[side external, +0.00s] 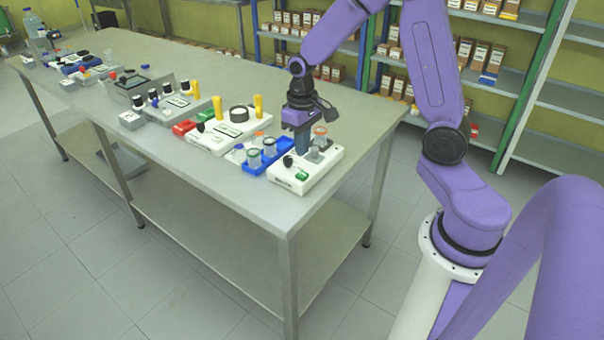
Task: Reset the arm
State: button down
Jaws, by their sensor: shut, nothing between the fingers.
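My purple arm reaches over the table's near right end. My gripper (303,150) points down, shut and empty, directly above or beside the vessels on a white device (292,180). I cannot tell whether the fingers touch either one. A blue rack (252,168) holding several small glass reactors stands just left of the device.
More instruments line the front of the steel table (325,95). The table's back strip is clear. Shelves with boxes (480,55) stand behind.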

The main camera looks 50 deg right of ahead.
jog(key=s+a+r+n, duration=0.2)
jog(key=s+a+n, duration=0.1)
jog(key=s, duration=0.5)
jog(key=s+a+r+n, duration=0.2)
jog(key=s+a+n, duration=0.2)
jog(key=s, duration=0.4)
jog(key=s+a+r+n, duration=0.3)
jog(key=s+a+n, duration=0.1)
jog(key=s, duration=0.4)
jog(key=shift+s+n, duration=0.4)
jog(key=shift+n, duration=0.4)
jog(key=shift+r, duration=0.1)
